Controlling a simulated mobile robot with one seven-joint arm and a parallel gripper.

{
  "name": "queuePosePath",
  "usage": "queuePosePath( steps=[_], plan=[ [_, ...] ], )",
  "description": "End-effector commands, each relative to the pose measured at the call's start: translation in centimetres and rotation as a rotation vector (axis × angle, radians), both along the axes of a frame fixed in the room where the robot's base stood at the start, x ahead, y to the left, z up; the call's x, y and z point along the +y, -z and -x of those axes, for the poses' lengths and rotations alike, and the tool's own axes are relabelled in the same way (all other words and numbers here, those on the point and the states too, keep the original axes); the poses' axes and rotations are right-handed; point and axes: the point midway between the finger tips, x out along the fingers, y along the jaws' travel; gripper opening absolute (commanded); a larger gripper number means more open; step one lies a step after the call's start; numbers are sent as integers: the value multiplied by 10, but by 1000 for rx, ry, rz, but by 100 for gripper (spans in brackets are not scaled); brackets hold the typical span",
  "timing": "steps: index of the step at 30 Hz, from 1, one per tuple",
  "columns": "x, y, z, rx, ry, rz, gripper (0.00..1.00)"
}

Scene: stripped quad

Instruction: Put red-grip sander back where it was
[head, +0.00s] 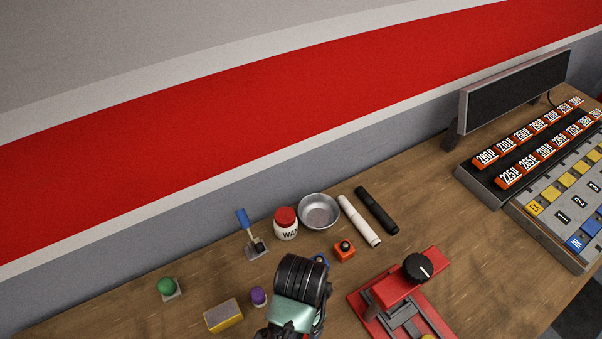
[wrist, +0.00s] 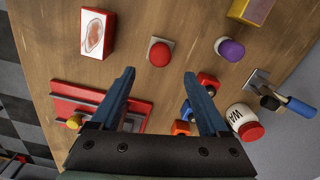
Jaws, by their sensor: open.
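The red-grip sander (wrist: 160,52), a round red knob on a small grey square plate, rests on the wooden bench in the wrist view. It lies just beyond my open fingertips (wrist: 160,74), roughly centred between them. I see no contact, and the space between the jaws is empty. In the head view I cannot make out the red-grip sander; my own arm covers part of the bench there. A similar green-grip sander (head: 166,287) on a grey plate sits at the left of the head view.
Near the sander are a red box with a white label (wrist: 96,33), a purple-topped piece (wrist: 230,49) and a yellow block (head: 223,316). A red jig (head: 380,300), a white jar (head: 286,229), a metal bowl (head: 320,210) and a blue-handled scraper (head: 247,225) stand around.

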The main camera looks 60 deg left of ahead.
Motion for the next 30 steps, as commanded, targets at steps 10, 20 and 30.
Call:
queuePosePath(
  steps=[10, 20, 30],
  plan=[
    [0, -22, 0, -1, -1, 0, 78],
    [17, -67, -69, -219, 20, -141, 78],
    [-30, -341, -250, -1182, 59, -403, 78]
  ],
)
